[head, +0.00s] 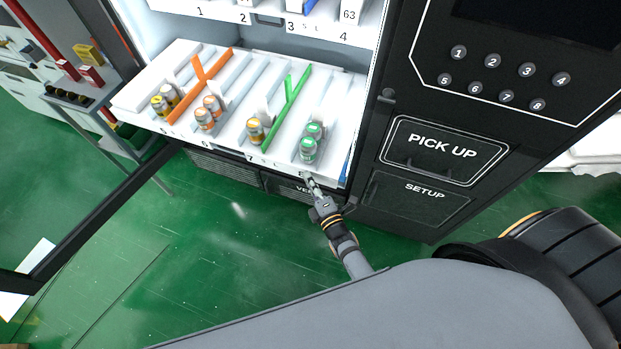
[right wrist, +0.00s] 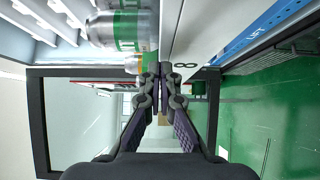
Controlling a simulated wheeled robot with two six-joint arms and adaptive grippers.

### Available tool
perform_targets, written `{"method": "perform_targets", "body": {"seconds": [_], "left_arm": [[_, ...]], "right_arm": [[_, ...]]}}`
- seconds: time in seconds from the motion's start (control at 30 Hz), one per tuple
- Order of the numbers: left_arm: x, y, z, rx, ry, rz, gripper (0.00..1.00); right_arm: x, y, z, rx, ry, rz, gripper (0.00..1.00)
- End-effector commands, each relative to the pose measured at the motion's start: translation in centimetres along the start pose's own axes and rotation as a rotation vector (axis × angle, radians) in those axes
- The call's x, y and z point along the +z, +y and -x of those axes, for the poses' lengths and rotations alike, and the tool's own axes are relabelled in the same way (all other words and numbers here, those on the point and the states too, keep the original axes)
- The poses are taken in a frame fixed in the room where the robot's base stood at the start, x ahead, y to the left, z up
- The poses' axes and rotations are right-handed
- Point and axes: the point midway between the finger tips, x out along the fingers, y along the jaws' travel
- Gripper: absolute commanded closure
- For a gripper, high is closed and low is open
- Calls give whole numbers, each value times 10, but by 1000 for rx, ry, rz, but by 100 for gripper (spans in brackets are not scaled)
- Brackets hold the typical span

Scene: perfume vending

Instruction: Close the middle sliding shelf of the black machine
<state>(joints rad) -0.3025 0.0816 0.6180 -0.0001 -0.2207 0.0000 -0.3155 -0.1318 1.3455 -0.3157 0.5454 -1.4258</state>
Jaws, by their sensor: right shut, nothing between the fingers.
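The black machine (head: 395,190) stands with its glass-side door open. Its middle sliding shelf (head: 185,132) is white, numbered 5 to 8, and sticks out of the cabinet toward me. Jars in orange, yellow and green stand in its lanes, with orange and green dividers. My right gripper (head: 311,183) is shut and empty at the shelf's front edge, near the number 8. In the right wrist view the fingertips (right wrist: 162,78) are beside the shelf's front lip (right wrist: 187,45); I cannot tell whether they touch it. My left gripper is not in view.
An upper shelf (head: 268,20) numbered 1 to 4 sits above, farther back. A black door frame (head: 90,205) stretches out on the left. The keypad panel and pick-up hatch (head: 443,147) are to the right. Green floor (head: 215,240) lies clear in front.

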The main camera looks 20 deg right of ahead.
Motion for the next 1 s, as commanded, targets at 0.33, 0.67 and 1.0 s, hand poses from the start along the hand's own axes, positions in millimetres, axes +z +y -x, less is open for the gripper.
{"method": "perform_targets", "body": {"seconds": [0.33,0.67,1.0], "left_arm": [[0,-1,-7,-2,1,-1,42],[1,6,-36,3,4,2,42],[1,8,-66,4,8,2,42]], "right_arm": [[12,-2,-12,1,1,1,100],[66,-4,-66,5,1,5,100],[123,-3,-124,2,0,3,100]]}}
